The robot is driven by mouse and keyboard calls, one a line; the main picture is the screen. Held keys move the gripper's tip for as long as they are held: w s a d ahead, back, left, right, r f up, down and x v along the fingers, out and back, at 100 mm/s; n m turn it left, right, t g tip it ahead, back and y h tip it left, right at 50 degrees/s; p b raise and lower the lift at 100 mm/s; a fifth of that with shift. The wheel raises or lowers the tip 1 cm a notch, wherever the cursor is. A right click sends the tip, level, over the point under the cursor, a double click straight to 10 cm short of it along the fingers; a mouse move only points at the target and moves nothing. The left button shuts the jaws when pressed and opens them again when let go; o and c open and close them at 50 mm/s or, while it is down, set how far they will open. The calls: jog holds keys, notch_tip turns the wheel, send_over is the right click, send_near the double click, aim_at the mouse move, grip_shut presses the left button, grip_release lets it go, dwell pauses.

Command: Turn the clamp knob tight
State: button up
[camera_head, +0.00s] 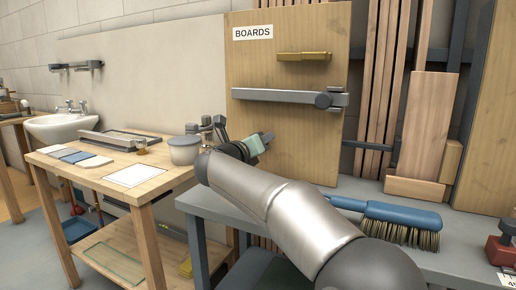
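A long grey clamp bar (275,96) lies across the upright wooden board panel under a "BOARDS" label. A round grey knob (323,100) sits near its right end, beside a bracket. Whether the knob is tight cannot be seen. My gripper (266,139) is below the bar and to the left of the knob, apart from both in the picture. Its fingers are small and partly hidden by my arm, so I cannot tell whether they are open or shut.
A brass-coloured bar (303,56) is fixed above the clamp bar. A blue brush (390,220) lies on the grey bench (350,238), with a red fixture (502,250) at right. Wooden boards (422,125) stand behind. A wooden table (158,185) stands left, holding a grey pot (184,150).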

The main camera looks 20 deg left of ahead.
dwell(0.6)
jog(key=o, duration=1)
jog(key=s+p, duration=0.1)
jog(key=s, duration=0.4)
jog(key=s+a+p, duration=0.1)
jog(key=s, duration=0.5)
jog(key=s+a+p, duration=0.1)
jog(key=s, duration=0.5)
jog(key=shift+s+a, duration=0.15)
jog(key=shift+s, duration=0.05)
jog(key=shift+c, duration=0.2)
